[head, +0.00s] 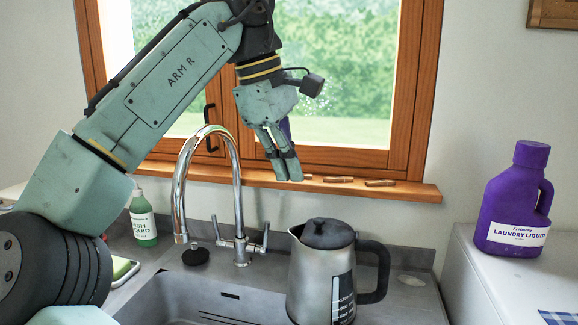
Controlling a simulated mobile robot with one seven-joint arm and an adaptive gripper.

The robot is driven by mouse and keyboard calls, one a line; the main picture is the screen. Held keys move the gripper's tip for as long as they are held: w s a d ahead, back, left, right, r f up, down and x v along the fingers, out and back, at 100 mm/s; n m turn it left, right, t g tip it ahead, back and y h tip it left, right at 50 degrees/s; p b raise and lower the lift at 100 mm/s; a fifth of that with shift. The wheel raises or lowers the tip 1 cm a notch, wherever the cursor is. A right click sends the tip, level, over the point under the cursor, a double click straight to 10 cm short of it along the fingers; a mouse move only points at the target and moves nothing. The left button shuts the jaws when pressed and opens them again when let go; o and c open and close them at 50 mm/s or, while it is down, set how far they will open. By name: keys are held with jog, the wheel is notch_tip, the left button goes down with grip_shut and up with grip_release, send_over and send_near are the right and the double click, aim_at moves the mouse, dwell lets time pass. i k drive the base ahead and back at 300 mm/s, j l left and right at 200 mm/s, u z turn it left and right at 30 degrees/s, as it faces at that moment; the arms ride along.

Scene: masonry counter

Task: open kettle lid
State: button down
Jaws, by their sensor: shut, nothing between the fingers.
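The kettle (312,275) stands upright on the counter at the right end of the sink, in the lower middle of the head view. It is grey metal with a black handle on its right and a spout at its upper left. Its dark lid (328,234) is closed on top, with a small knob. My gripper (289,179) points down, above and slightly left of the lid, apart from it. Its fingers are shut with nothing between them.
A chrome faucet (236,190) arches left of the kettle beside the sink (190,295). A green dish liquid bottle (143,222) stands at left. A purple laundry bottle (514,205) stands on a white surface at right. The window sill (410,188) holds small brown items behind my gripper.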

aim_at(323, 234)
jog(key=k, duration=1)
